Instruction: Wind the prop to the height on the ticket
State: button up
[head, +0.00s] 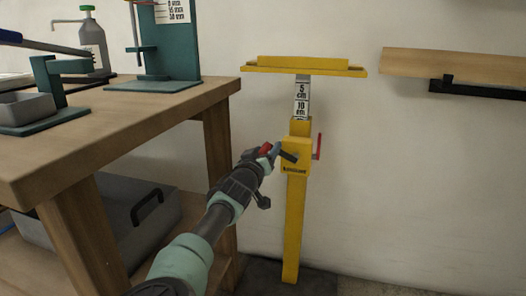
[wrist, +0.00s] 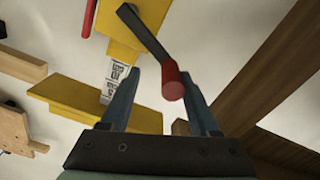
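The yellow prop (head: 295,215) stands upright by the wall, with a flat yellow top plate (head: 305,67). A white scale (head: 302,98) on its inner post reads 5 cm and 10 cm above the yellow sleeve; it also shows in the wrist view (wrist: 115,77). A dark crank arm (wrist: 144,32) ends in a red knob (wrist: 173,86). My gripper (wrist: 165,85) is open, its fingers on either side of the knob with a visible gap. A red lever (head: 319,146) sits on the prop's right side. No ticket is clearly identifiable; a printed card (head: 172,10) is cut off.
A wooden workbench (head: 120,115) stands left of the prop, carrying a teal stand (head: 180,50), a pump bottle (head: 93,42) and a grey tray (head: 25,108). A grey case (head: 150,215) sits below. A wooden shelf (head: 460,65) on a black bracket hangs at right.

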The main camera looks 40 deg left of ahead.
jog(key=shift+s+a, duration=0.15)
jog(key=shift+a, duration=0.05)
dwell(0.3)
jog(key=shift+s+d+p, duration=0.1)
jog(key=shift+p, duration=0.7)
jog(key=p+v, duration=0.1)
jog(key=p, duration=0.2)
jog(key=p+v, duration=0.1)
jog(key=p, duration=0.3)
jog(key=shift+s+r, duration=0.2)
jog(key=shift+r, duration=0.05)
jog(key=p+v, duration=1)
jog(key=p, duration=0.3)
jog(key=shift+d+f, duration=0.3)
